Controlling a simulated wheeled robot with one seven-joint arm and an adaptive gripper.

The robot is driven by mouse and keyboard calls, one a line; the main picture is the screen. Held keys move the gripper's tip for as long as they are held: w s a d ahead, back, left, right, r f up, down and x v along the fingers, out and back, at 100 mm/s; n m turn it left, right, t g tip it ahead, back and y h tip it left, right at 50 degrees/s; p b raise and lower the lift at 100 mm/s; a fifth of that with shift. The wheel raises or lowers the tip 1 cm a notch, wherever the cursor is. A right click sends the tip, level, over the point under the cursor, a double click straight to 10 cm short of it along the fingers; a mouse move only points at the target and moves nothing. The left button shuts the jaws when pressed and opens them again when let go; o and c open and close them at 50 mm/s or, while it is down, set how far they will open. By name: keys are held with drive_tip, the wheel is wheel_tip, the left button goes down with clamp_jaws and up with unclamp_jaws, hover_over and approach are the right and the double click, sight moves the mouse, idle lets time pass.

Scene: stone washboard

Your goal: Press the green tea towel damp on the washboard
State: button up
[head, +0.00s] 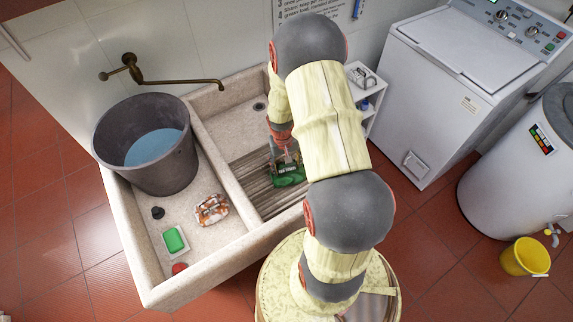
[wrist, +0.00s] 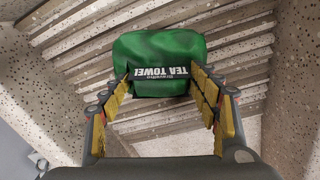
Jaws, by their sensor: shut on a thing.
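The green tea towel (head: 290,175) is a bundled shape over the ridged washboard (head: 254,185) in the right basin of the stone sink. In the wrist view the towel (wrist: 155,48) carries a dark label reading "TEA TOWEL", upside down. My gripper (wrist: 160,95) has its yellow-padded fingers on either side of the towel's near part and is shut on it. The washboard ridges (wrist: 85,50) run behind the towel. I cannot tell whether the towel touches the ridges. In the head view my arm hides part of the gripper and of the basin.
A dark bucket of water (head: 145,145) stands in the left basin. A green soap in a tray (head: 174,240), an orange-white bundle (head: 211,209) and a dark stopper (head: 158,213) lie there too. A brass tap (head: 170,80) reaches over the sink. Stone walls flank the washboard.

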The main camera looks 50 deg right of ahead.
drive_tip(key=shift+s+f+b, duration=0.15)
drive_tip(key=shift+f+b, duration=0.3)
drive_tip(key=shift+f, duration=0.35)
drive_tip(key=shift+s+a+f, duration=0.15)
drive_tip(key=shift+s+f, duration=0.05)
drive_tip(key=shift+s, duration=0.05)
idle(2.1)
drive_tip(key=shift+w+r, duration=0.1)
idle(4.8)
